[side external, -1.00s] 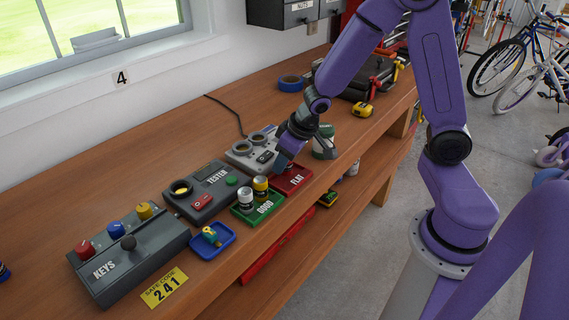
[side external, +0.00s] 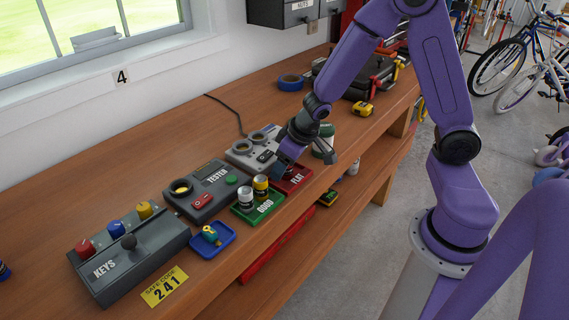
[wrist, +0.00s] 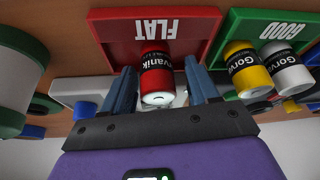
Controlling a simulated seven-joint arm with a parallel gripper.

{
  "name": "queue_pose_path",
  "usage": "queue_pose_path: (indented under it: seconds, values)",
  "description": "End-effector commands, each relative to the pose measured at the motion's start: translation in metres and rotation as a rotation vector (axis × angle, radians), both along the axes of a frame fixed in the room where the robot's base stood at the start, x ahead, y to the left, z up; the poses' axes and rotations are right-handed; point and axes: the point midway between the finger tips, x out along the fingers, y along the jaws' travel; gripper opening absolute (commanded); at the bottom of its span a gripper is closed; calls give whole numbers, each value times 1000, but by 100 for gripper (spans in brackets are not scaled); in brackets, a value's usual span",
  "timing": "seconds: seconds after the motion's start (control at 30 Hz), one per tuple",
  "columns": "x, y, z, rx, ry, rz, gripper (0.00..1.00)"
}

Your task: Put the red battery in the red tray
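The red battery (wrist: 156,72) stands upright in the red tray (wrist: 190,22), whose label reads FLAT, in the wrist view. My gripper (wrist: 160,85) is open, with one finger on each side of the battery; a gap shows at the right finger, and I cannot tell if the left one touches. In the side view, my gripper (side external: 316,166) is low over the red tray (side external: 297,179), with its fingers spread. The battery is hidden behind the gripper there.
The green GOOD tray (side external: 270,208) beside the red tray holds a yellow battery (side external: 261,187) and a silver one (side external: 245,199). The tester (side external: 208,190), a grey device (side external: 250,152) and a white-and-green container (side external: 324,146) are close by. The bench's front edge is near.

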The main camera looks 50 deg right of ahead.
Motion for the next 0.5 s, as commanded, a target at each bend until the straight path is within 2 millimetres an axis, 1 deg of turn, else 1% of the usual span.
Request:
queue_pose_path:
  seconds: [0.27, 0.5]
  values:
    - [0, -2, 4, -2, 2, -5, 64]
    - [-5, -3, 21, -2, -1, -6, 64]
